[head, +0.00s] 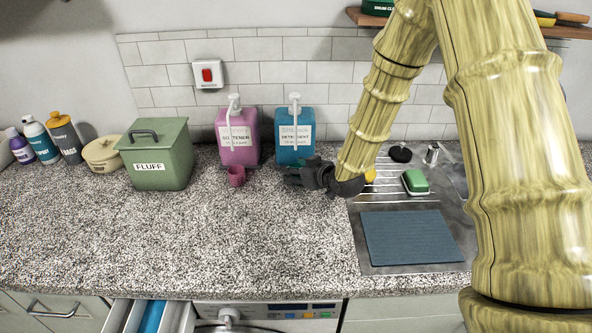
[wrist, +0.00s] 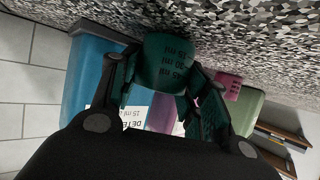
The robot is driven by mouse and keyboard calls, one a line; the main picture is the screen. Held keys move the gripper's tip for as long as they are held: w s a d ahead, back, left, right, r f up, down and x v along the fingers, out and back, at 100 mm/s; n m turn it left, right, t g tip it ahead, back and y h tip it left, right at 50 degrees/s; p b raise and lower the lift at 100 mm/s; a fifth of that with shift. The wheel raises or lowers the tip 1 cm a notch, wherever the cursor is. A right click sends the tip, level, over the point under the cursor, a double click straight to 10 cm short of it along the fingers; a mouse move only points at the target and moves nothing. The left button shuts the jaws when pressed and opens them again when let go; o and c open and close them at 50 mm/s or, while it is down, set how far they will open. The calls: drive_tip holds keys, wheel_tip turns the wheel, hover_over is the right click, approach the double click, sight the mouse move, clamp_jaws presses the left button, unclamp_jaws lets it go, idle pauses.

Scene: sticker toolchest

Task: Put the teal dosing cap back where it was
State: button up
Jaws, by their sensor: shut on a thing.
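The teal dosing cap (wrist: 168,65), with dark volume markings in ml, sits between the two fingers of my gripper (wrist: 160,85) in the wrist view. My gripper is shut on it. In the head view my gripper (head: 294,177) is low over the counter, just in front of the teal detergent dispenser (head: 294,140); the cap is not clearly visible there. The dispenser also shows behind the cap in the wrist view (wrist: 88,75). I cannot tell whether the cap touches the counter.
A pink softener dispenser (head: 238,140) stands left of the teal one, with a pink cap (head: 236,176) in front. A green FLUFF box (head: 158,158) is further left. The sink (head: 365,255) with a blue mat (head: 410,237) is right. The front counter is clear.

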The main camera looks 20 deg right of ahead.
drive_tip(key=shift+f, duration=0.15)
drive_tip(key=o, duration=0.8)
drive_tip(key=shift+r, duration=0.2)
drive_tip(key=b+v, duration=0.2)
drive_tip(key=v, duration=1)
